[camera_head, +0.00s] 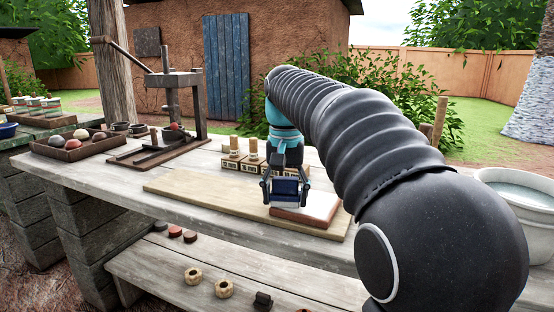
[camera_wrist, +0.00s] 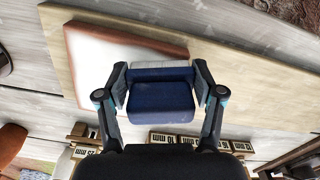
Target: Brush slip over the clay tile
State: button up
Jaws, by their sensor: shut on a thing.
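My gripper (camera_head: 286,190) is shut on a blue block-like brush handle (camera_head: 284,187), which also shows between the fingers in the wrist view (camera_wrist: 160,97). A pale bristle strip lies along the brush's far edge in the wrist view. The brush is over the clay tile (camera_head: 318,208), and I cannot tell whether its bristles touch it. In the wrist view the tile (camera_wrist: 88,70) is whitish over most of its face, with a reddish-brown band along its edge (camera_wrist: 120,37). The tile lies flat on a wooden board (camera_head: 200,187). My gripper hides part of the tile.
Several labelled blocks with wooden knobs (camera_head: 231,160) stand behind the board. A wooden press (camera_head: 170,130) and a tray of balls (camera_head: 75,145) are on the left. A pale bucket of liquid (camera_head: 520,195) stands right. The board's left part is clear.

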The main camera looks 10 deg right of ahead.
jog(key=shift+s+d+f+b, duration=0.2)
jog(key=shift+s+d+b, duration=0.2)
jog(key=shift+d, duration=0.25)
jog(key=shift+a+r, duration=0.2)
jog(key=shift+r, duration=0.05)
jog(key=w+a+p, duration=0.1)
jog(key=w+a, duration=0.1)
jog(key=a, duration=0.1)
jog(key=shift+w+p, duration=0.25)
jog(key=shift+p, duration=0.15)
jog(key=shift+r, duration=4.05)
jog(key=shift+s, duration=0.2)
